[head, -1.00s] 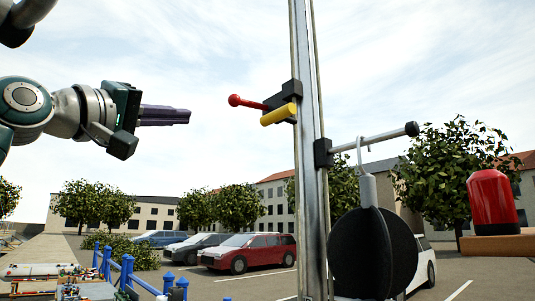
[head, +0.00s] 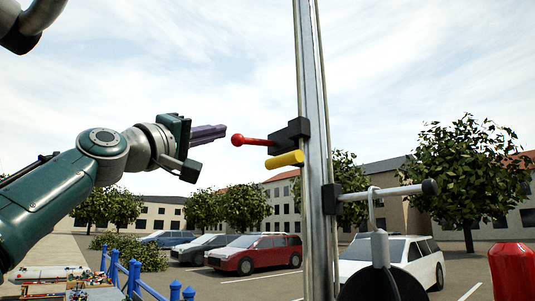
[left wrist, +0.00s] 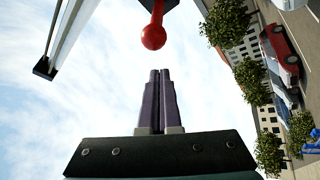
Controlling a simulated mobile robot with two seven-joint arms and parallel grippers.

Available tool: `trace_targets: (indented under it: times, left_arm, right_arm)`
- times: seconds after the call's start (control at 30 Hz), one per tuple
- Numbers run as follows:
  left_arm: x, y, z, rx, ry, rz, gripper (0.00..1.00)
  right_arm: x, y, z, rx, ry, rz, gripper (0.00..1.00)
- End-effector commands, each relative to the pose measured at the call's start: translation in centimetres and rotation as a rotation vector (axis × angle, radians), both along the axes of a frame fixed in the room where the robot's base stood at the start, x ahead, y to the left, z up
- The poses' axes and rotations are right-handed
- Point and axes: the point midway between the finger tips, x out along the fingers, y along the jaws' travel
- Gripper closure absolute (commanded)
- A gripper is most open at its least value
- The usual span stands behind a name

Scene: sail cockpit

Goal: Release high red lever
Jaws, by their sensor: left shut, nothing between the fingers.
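The red lever (head: 250,140) sticks out to the left from a black bracket (head: 291,132) on a tall metal post, with a round red ball at its end. A yellow cylinder (head: 285,159) sits just below it on the same post. My left gripper (head: 224,131) is shut and empty, its purple fingers pointing at the red ball from the left with a small gap between. In the left wrist view the red ball (left wrist: 153,37) is just beyond the closed fingertips (left wrist: 159,72), apart from them. My right gripper is not in view.
The metal post (head: 316,180) stands upright in the middle. A lower bar (head: 385,192) reaches right from it, with a black round thing (head: 382,284) hanging by a hook. A red object (head: 514,272) is at the lower right. Parked cars and trees are far behind.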

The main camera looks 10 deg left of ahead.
Motion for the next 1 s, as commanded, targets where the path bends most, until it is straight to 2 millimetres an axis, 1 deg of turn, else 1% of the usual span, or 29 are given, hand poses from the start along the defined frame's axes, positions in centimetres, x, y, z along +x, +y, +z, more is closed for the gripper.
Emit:
trace_targets:
  times: [0.03, 0.13, 0.23, 0.4, 0.77, 0.87, 1.0]
  left_arm:
    - [-0.2, -0.3, 0.2, -0.002, 0.001, -0.001, 1.0]
    - [-0.5, -1.0, -0.4, -0.001, 0.001, -0.002, 1.0]
    - [-0.8, -1.5, -0.9, -0.001, -0.001, -0.001, 1.0]
    - [-1.0, -1.8, -1.4, -0.001, -0.001, 0.0, 1.0]
    - [-1.1, -1.8, -1.5, -0.002, -0.003, 0.0, 1.0]
    - [-1.1, -1.8, -1.9, -0.007, -0.009, 0.0, 1.0]
    - [-1.1, -1.8, -2.5, -0.025, -0.032, 0.0, 1.0]
  right_arm:
    - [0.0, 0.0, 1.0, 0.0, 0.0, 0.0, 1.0]
    - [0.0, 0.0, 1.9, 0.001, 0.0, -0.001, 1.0]
    - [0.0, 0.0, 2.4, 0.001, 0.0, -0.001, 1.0]
    - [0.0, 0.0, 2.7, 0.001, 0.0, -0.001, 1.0]
    - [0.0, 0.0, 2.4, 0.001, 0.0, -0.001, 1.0]
    - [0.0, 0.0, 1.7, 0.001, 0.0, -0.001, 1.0]
    - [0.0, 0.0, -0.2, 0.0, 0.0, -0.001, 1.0]
